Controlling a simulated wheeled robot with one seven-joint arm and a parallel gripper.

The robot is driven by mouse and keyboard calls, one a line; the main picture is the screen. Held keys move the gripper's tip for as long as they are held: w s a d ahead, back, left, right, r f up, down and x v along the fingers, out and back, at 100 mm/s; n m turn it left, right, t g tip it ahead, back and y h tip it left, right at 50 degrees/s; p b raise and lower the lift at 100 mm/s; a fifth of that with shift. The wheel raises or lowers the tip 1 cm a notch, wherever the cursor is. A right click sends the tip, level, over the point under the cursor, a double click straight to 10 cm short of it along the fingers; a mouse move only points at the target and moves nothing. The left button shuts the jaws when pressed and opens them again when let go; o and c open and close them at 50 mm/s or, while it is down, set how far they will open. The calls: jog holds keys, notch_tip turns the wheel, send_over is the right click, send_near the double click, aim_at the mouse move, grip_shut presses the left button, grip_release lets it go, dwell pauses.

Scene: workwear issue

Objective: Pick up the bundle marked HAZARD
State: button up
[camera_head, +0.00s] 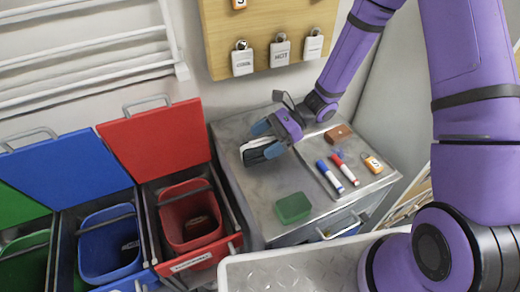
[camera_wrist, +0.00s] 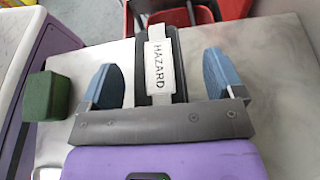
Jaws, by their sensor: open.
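The bundle marked HAZARD (camera_wrist: 159,66) is a dark, flat item with a white band lettered HAZARD, seen in the wrist view between my fingers. In the head view the bundle (camera_head: 264,152) lies at the left part of the grey metal cabinet top, partly hidden by my gripper. My gripper (camera_wrist: 163,80) is open, with one blue fingertip on each side of the bundle and a visible gap on both sides. In the head view my gripper (camera_head: 266,138) is over the bundle. I cannot tell how high it is above the top.
On the cabinet top (camera_head: 262,197) are a green block (camera_head: 293,207), a blue marker (camera_head: 338,187), a red marker (camera_head: 345,169), a brown wallet-like item (camera_head: 338,134) and an orange-and-white tag (camera_head: 372,163). Red (camera_head: 191,215) and blue (camera_head: 110,245) bins stand left. Labelled padlocks (camera_head: 280,51) hang behind.

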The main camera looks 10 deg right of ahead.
jog(key=c, duration=1.1)
jog(key=shift+r, duration=0.1)
